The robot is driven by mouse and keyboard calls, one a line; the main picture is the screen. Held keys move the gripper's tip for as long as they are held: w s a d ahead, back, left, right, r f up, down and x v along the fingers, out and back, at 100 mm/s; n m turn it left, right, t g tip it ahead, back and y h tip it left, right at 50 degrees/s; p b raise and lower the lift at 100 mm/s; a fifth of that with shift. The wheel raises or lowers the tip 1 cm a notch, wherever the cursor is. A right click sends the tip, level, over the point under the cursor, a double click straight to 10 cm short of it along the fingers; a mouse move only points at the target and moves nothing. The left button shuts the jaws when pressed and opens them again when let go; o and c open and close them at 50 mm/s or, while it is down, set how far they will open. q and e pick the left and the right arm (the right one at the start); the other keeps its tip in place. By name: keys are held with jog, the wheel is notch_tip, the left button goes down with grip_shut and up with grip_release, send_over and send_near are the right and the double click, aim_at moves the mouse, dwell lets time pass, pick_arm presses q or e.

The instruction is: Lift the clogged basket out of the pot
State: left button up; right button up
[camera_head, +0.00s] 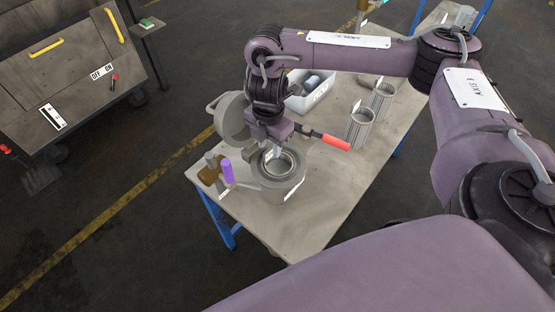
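The grey round pot (283,190) stands near the left end of the table, with its round lid (230,118) swung up behind it. A lighter metal rim inside the pot mouth looks like the basket (292,160). Most of the basket is hidden by the pot wall and my gripper. My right gripper (268,156) points down at the pot mouth, its tips at or just over the basket's rim. The fingers are small and partly hidden, so I cannot tell whether they touch or hold the basket. My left gripper is not in view.
A red-handled bar (328,140) juts right beside my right wrist. Two grey mesh cylinders (359,130) and a white bin (314,92) stand farther back on the table (330,185). A purple cylinder (228,171) stands left of the pot. The table's front right is clear.

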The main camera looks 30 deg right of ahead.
aim_at(280, 166)
notch_tip(280, 166, down, 2)
jog(key=shift+f, duration=0.25)
jog(key=shift+r, duration=0.1)
jog(key=shift+c, duration=0.4)
grip_shut()
